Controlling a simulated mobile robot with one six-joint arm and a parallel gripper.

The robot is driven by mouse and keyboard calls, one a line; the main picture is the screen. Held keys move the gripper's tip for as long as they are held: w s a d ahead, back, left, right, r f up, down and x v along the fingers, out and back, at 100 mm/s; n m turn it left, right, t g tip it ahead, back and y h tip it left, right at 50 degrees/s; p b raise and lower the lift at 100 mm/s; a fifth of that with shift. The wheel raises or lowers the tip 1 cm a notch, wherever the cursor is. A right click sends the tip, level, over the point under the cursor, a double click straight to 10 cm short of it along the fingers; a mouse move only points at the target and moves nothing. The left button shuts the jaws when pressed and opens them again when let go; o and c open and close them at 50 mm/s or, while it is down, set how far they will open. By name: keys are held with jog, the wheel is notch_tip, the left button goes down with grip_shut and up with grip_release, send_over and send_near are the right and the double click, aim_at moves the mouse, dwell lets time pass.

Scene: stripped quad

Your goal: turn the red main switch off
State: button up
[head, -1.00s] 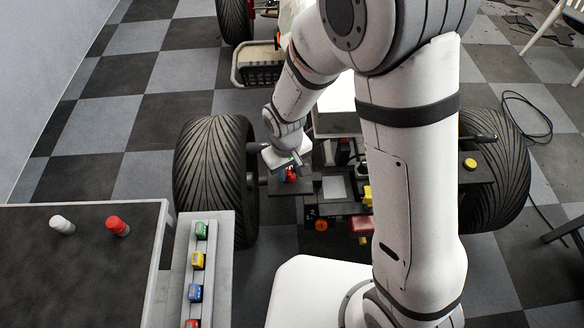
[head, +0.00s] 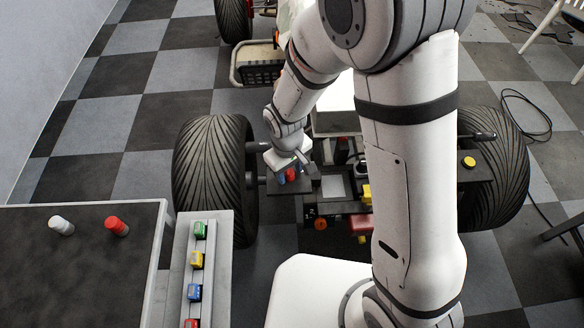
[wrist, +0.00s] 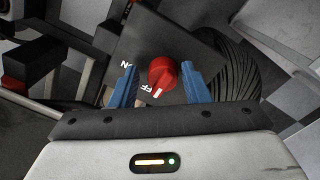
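The red main switch is a round knob (wrist: 163,74) on a dark plate (wrist: 190,47) in the wrist view. A white mark on its rim points down toward my gripper, beside the white letters "FF"; the letters "ON" sit to its left. My gripper (wrist: 159,72) is open, with one blue finger on each side of the knob. Gaps show between the fingers and the knob, so it is not clasped. In the head view the red knob (head: 291,174) is partly hidden under my gripper, at the quad's front left.
A ribbed tyre (head: 213,180) stands close left of the switch. A red block (head: 361,222) and yellow parts lie to the right on the quad. A rail with coloured blocks (head: 195,292) and a dark table (head: 70,265) with two knobs are at the lower left.

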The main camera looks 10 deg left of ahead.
jog(key=shift+o, duration=0.8)
jog(key=shift+a, duration=0.15)
jog(key=shift+r, duration=0.1)
notch_tip(320, 180, up, 8)
jog(key=shift+s+a+f+p, duration=0.1)
jog(key=shift+f+p, duration=0.05)
jog(key=shift+p, duration=0.4)
jog(key=s+d+r+m+p, duration=0.2)
jog(key=d+r+m, duration=0.1)
jog(key=d+r, duration=0.4)
jog(key=s+d+r+m+t+p, duration=0.1)
jog(key=s+d+r+m+p, duration=0.2)
jog(key=d+r, duration=0.5)
jog(key=s+d+r+m+t+p, duration=0.1)
jog(key=s+d+r+m+p, duration=0.1)
jog(key=d+r, duration=0.6)
jog(key=shift+s+d+m, duration=0.3)
jog(key=shift+d+m, duration=0.2)
jog(key=shift+m, duration=0.3)
